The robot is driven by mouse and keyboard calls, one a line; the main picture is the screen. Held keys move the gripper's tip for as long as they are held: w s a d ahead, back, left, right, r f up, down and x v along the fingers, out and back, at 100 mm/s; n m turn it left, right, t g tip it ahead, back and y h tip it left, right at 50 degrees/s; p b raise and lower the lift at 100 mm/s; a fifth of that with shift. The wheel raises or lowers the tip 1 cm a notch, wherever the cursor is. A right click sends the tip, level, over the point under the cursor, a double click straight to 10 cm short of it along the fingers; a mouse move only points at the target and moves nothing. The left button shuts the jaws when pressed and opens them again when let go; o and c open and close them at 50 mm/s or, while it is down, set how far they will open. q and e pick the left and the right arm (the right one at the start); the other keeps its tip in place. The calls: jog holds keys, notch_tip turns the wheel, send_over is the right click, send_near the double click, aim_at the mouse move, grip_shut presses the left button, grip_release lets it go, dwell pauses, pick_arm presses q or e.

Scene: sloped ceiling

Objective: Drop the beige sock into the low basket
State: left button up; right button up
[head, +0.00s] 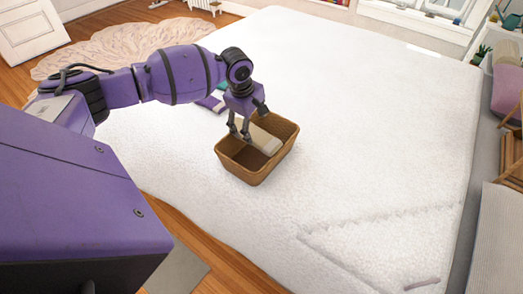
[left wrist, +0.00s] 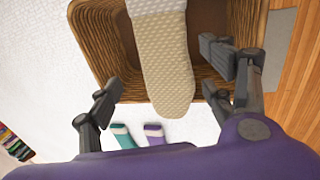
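The beige sock (head: 257,138) shows at the wicker basket (head: 243,177), which stands on the white bed. In the left wrist view the sock (left wrist: 168,75) lies lengthwise across the basket opening, its toe overlapping the near rim (left wrist: 88,45). I cannot tell whether the sock touches that rim. My left gripper (head: 247,122) is over the basket, pointing down. In the left wrist view its fingers (left wrist: 163,78) are spread wide, one on each side of the sock, with gaps to it. My right gripper is in neither view.
A teal sock (left wrist: 122,136) and a purple sock (left wrist: 154,134) lie on the bed beside the basket. The bed (head: 380,120) is wide and clear to the right. A fluffy rug (head: 125,48) lies on the wooden floor at the back left.

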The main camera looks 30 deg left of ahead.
pick_arm(q)
jog(key=v, duration=1.2)
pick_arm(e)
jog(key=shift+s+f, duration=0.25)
